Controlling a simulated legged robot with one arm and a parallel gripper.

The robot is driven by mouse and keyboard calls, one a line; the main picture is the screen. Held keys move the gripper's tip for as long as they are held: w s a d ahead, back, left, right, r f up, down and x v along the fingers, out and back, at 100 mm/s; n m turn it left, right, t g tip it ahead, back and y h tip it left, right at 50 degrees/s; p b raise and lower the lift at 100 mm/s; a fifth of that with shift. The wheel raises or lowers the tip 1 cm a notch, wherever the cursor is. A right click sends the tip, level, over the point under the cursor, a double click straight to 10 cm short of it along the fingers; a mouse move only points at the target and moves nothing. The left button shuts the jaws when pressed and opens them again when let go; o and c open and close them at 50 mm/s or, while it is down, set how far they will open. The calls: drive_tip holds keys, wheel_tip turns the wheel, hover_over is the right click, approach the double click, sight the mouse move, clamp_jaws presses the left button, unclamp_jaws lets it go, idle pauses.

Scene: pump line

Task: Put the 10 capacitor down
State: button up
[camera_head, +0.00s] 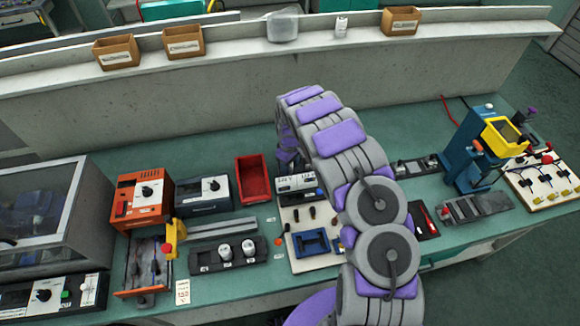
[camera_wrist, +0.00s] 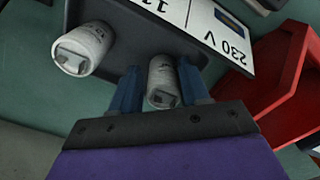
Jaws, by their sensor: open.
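In the wrist view my gripper (camera_wrist: 158,68) is open, its two blue fingers on either side of a white cylindrical capacitor (camera_wrist: 163,80). Whether the fingers touch it I cannot tell. A second white capacitor (camera_wrist: 83,48) is to the left, outside the fingers, at the edge of a dark surface (camera_wrist: 146,45). Their values are not readable. In the head view my arm hides the fingers. Two white-topped capacitors, one on the left (camera_head: 225,252) and one on the right (camera_head: 249,248), stand in a black holder (camera_head: 205,262); I cannot match them to the wrist view.
A white panel marked 230 V (camera_wrist: 205,25) and a red bin (camera_wrist: 282,85) are close to the gripper. The red bin also shows in the head view (camera_head: 252,180). An orange device (camera_head: 140,200) and a blue press (camera_head: 470,150) stand at either side. Several tools fill the bench.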

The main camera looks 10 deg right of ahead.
wheel_tip(320, 180, up, 10)
drive_tip(key=shift+w+a+f+p, duration=0.1)
drive_tip(key=shift+a+p, duration=0.05)
drive_tip(key=shift+p, duration=0.5)
drive_tip(key=shift+r, duration=0.6)
drive_tip(key=s+d+r+m, duration=0.2)
drive_tip(key=s+r+m, duration=0.1)
drive_tip(key=s+r, duration=0.7)
drive_tip(key=s+d+r+m, duration=0.2)
drive_tip(key=s+r, duration=0.7)
drive_tip(key=s, duration=0.1)
drive_tip(key=s+a+r+m+g, duration=0.1)
drive_tip(key=s+a, duration=0.1)
drive_tip(key=s, duration=1.1)
drive_tip(key=s+a+r+m, duration=0.1)
drive_tip(key=s+a+r, duration=0.1)
drive_tip(key=s, duration=1.2)
drive_tip(key=shift+r+m+g, duration=0.25)
drive_tip(key=shift+m+g, duration=0.15)
drive_tip(key=shift+o, duration=0.5)
